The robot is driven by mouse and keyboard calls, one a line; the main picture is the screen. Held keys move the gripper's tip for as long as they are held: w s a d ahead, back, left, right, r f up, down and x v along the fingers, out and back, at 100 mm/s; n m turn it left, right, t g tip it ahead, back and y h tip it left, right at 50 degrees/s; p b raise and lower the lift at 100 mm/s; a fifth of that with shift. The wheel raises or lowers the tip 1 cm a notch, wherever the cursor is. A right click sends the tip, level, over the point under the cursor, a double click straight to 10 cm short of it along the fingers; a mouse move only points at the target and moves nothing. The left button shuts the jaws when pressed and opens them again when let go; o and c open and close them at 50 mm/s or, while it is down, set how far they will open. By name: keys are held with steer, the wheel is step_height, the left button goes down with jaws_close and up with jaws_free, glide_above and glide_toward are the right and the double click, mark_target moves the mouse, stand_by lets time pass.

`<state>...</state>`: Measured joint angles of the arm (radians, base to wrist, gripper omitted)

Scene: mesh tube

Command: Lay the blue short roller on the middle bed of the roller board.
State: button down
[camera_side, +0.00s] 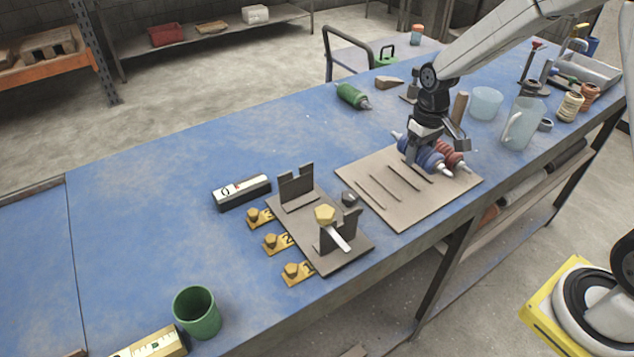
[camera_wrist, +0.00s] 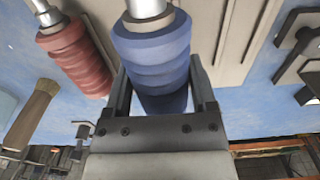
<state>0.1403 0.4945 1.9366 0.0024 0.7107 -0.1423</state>
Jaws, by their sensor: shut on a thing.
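The blue roller (camera_side: 428,160) has a ribbed body and metal shaft ends. My gripper (camera_side: 421,148) is shut on it from above, over the far right part of the roller board. In the wrist view the blue roller (camera_wrist: 155,55) sits between the two fingers (camera_wrist: 163,88). The roller board (camera_side: 414,212) is a flat beige plate with several thin raised ribs. A red roller (camera_side: 453,158) lies just right of the blue one, also at the board's far end; in the wrist view it is at left (camera_wrist: 76,57). Whether the blue roller touches the board cannot be told.
A green roller (camera_side: 352,96) lies alone on the blue table behind. A dark bracket stand (camera_side: 340,258) with numbered tags is left of the board. A clear jug (camera_side: 520,124), a bowl (camera_side: 486,102) and a wooden handle (camera_side: 459,106) stand beyond the gripper. The left part of the table is mostly free.

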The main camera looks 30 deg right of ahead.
mark_target(410, 175)
steer(key=shift+w+f, duration=0.4)
steer(key=shift+f, duration=0.05)
steer(key=shift+w+f, duration=0.3)
steer(key=shift+f, duration=1.55)
steer(key=shift+f, duration=0.15)
jaws_free()
step_height(410, 175, up, 12)
steer(key=shift+r, duration=0.2)
